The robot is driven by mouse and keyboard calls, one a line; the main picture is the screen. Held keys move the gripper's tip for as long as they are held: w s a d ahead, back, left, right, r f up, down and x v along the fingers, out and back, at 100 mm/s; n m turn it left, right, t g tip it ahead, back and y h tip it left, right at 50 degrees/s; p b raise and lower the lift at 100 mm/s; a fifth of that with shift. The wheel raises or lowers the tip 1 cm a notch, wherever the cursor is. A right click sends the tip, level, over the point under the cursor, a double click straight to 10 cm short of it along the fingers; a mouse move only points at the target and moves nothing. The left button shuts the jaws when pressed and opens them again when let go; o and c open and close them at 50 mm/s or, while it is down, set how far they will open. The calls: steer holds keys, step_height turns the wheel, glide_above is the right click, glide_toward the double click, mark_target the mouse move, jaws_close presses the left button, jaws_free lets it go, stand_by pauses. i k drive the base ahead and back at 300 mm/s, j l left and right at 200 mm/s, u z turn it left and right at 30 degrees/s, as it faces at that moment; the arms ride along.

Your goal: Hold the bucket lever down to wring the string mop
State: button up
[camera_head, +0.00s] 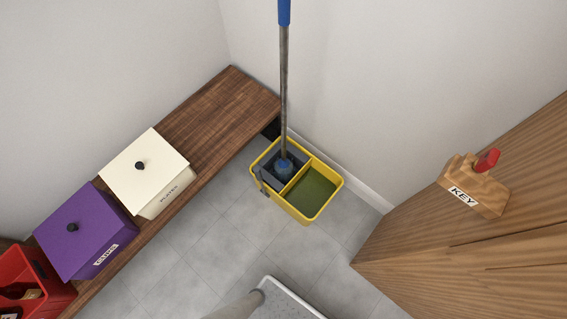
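A yellow mop bucket (318,211) stands on the floor near the corner, at the centre of the view. Its right part holds dark greenish water (312,192). A dark grey wringer (269,169) sits in its left part. A grey lever (259,180) shows at the bucket's left side; its exact position is too small to tell. My gripper is not in view.
A wooden bench (215,112) along the left wall bears a cream box (145,170), a purple box (80,235) and a red crate (45,290). At right, a wooden surface (490,250) carries a KEY block (475,187) with a red item. Tiled floor (200,260) before the bucket is clear.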

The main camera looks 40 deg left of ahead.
mark_target(256, 169)
steer(key=u, duration=1.3)
steer(key=i+j+z, duration=0.1)
steer(key=i, duration=0.2)
steer(key=i+j+z, duration=0.15)
steer(key=i, duration=0.15)
